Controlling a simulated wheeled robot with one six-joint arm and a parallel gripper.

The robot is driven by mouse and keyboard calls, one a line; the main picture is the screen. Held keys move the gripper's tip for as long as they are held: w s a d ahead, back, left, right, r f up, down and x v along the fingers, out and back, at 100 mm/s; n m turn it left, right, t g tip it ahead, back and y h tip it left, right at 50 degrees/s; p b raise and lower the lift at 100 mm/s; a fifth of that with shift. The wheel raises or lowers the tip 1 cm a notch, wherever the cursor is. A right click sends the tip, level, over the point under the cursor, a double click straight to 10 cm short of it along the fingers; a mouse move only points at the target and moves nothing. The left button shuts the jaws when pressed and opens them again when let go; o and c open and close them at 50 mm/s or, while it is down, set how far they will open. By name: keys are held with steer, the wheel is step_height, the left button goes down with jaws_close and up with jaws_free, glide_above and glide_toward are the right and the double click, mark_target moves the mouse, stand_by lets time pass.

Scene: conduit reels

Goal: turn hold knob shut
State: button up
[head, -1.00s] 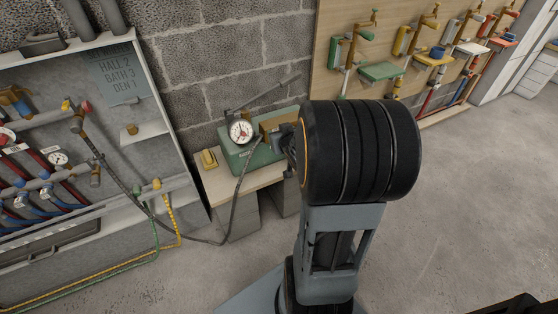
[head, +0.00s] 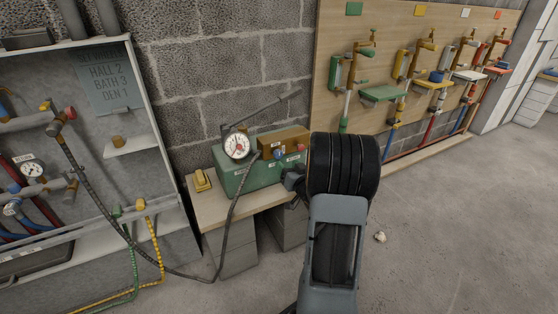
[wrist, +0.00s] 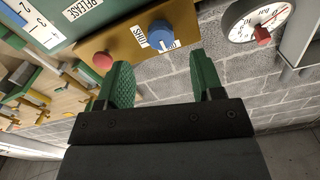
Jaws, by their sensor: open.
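A green pump box (head: 235,182) with a brown valve block (head: 285,138) stands on a low bench. No label reading "hold" is legible. My gripper (wrist: 163,82) is open and empty, its green fingers apart, short of the blue knob. In the head view my arm hides most of the gripper.
A round gauge (head: 236,146) and a pump lever (head: 262,112) are by the box, with a dark hose (head: 228,232) hanging in front. A yellow object (head: 202,181) sits at the bench's left end. A pipe cabinet (head: 165,150) stands left; open floor (head: 440,220) lies right.

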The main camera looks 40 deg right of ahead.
mark_target(279, 156)
steer(key=w, duration=0.2)
steer(key=w+b, duration=0.1)
steer(key=w, duration=0.1)
steer(key=w+d, duration=0.1)
steer(key=w, duration=0.1)
steer(key=shift+w, duration=0.4)
steer(key=shift+c, duration=0.2)
steer(key=c, duration=0.9)
